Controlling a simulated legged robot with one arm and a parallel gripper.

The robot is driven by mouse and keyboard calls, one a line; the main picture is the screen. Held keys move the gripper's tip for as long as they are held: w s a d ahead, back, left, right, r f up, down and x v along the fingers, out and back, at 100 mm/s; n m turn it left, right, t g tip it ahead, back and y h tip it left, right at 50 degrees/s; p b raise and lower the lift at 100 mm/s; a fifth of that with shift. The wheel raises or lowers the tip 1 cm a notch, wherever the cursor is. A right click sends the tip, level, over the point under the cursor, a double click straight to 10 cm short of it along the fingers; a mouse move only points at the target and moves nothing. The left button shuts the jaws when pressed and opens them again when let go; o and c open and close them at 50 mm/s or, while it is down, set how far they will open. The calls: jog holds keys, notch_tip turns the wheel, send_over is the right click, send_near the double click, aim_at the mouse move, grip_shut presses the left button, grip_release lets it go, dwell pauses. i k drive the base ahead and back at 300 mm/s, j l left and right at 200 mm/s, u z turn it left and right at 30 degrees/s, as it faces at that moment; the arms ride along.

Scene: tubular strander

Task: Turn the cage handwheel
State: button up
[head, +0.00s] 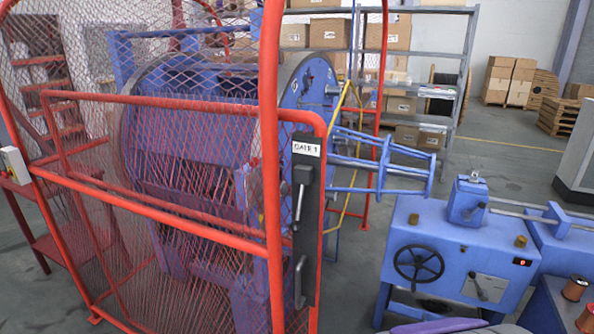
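A black spoked handwheel (418,263) is on the front face of a blue machine box (450,236) at the lower right. It is the only handwheel I can make out. To its left, a red-framed mesh cage (272,130) surrounds a blue drum machine (205,130). The cage's gate (180,222) carries a black panel labelled GATE 1 (306,150) with black handles (300,195). The gate looks shut, but I cannot tell whether it is latched. My gripper is not in view.
A blue tapered frame (385,165) sticks out above the floor between cage and box. Shelving with cartons (400,118) stands behind. Some grey floor (352,280) is clear between gate and box.

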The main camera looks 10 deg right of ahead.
aim_at(418, 261)
jog(key=z, duration=0.3)
jog(key=i+l+z, duration=0.15)
jog(key=z, duration=0.25)
jog(key=i+l+z, duration=0.2)
jog(key=z, duration=0.15)
jog(key=i+l+z, duration=0.2)
jog(key=z, duration=0.2)
jog(key=i+l, duration=0.15)
jog(key=i, duration=0.25)
jog(key=i+l, duration=0.15)
jog(key=i, duration=0.2)
